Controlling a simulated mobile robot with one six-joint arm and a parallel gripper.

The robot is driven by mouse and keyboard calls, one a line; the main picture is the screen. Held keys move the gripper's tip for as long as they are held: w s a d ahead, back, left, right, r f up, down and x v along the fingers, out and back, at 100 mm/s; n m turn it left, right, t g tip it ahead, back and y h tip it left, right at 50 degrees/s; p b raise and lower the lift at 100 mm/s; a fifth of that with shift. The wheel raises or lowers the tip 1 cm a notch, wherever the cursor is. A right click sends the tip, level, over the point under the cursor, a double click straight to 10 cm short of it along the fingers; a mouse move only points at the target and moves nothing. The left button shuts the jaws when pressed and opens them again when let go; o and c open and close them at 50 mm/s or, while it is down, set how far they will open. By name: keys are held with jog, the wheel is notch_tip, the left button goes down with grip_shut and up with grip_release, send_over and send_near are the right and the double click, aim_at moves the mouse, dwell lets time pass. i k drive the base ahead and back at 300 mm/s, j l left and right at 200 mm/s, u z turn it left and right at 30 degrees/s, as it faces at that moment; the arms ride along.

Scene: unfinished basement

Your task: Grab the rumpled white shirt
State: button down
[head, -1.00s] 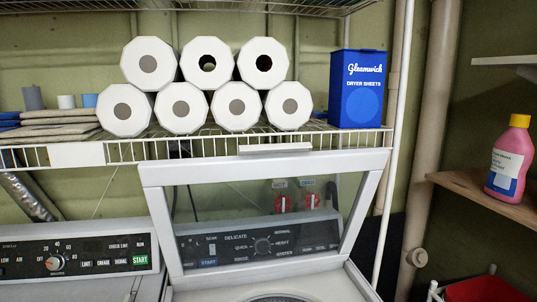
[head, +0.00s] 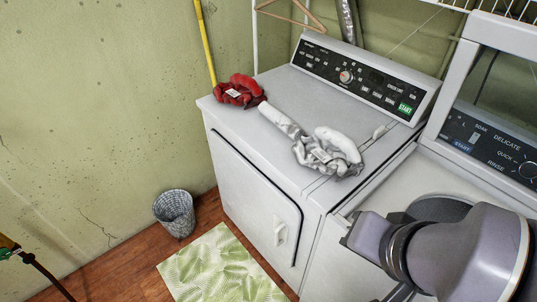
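The rumpled white shirt (head: 334,154) lies in a crumpled heap on top of the dryer (head: 255,132), near the front right of its lid. It looks white with grey shading. A long whitish sleeve-like piece (head: 281,122) stretches from it toward the back left. My arm shows at the lower right in the head view, over the open washer and in front of the shirt, apart from it.
A red cloth (head: 240,91) lies at the dryer's left corner. The open washer (head: 350,262) stands to the right, its lid (head: 452,72) raised. A wicker bin (head: 175,212) and a green leaf-patterned mat (head: 220,267) are on the floor. A yellow pole (head: 205,40) leans against the wall.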

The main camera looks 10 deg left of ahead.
aim_at(329, 149)
jog(key=i+j+z, duration=0.4)
jog(key=j, duration=0.2)
jog(key=j+z, duration=0.2)
jog(key=i+j+z, duration=0.2)
jog(key=j, duration=0.3)
jog(key=k+l, duration=0.05)
